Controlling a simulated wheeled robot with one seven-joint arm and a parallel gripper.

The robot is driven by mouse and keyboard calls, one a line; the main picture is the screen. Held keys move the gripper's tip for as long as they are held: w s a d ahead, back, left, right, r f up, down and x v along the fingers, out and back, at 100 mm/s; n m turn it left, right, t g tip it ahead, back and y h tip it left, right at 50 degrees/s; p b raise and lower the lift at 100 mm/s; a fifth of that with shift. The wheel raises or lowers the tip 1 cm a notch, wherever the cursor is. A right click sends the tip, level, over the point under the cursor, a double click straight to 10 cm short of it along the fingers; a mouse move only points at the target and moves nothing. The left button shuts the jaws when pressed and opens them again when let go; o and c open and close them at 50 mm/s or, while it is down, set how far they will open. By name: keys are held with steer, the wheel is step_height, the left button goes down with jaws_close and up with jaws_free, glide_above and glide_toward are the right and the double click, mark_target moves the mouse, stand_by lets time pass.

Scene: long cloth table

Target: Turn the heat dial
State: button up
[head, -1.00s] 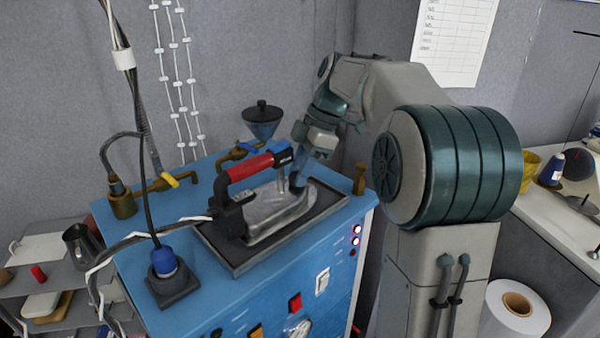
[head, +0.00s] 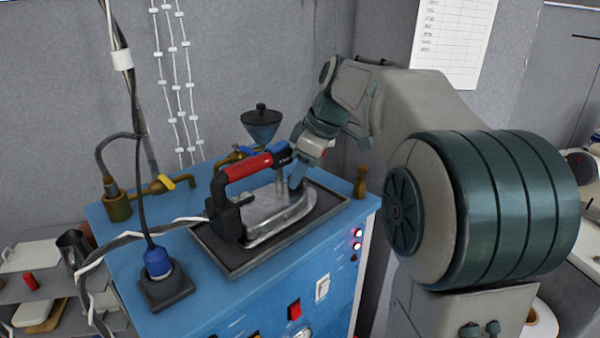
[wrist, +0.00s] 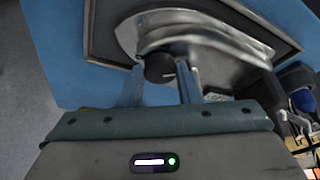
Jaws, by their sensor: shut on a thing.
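The iron (head: 265,215) has a red handle and a silver body and sits on a dark tray on the blue machine. Its silver body also shows in the wrist view (wrist: 205,35). The heat dial (wrist: 158,68) is a small dark round knob with a pale mark, at the iron's end. My gripper (wrist: 162,76) has one finger on each side of the dial and is shut on it. In the head view my gripper (head: 297,182) reaches down at the iron's right end, and the dial is hidden there.
The blue machine (head: 110,230) carries a dark funnel (head: 262,125), brass fittings (head: 118,207) and a blue plug (head: 158,262) with a cable. Switches and lit lamps are on its front. A thick cord runs left from the iron. A grey wall stands behind.

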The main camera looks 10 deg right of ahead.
stand_by(0.3)
steer(key=o, duration=1)
steer(key=p+v, duration=0.1)
steer(key=v, duration=1.2)
steer(key=shift+s+d+r+p, duration=0.15)
steer(key=shift+s+r+p, duration=0.05)
steer(key=shift+r+p, duration=0.1)
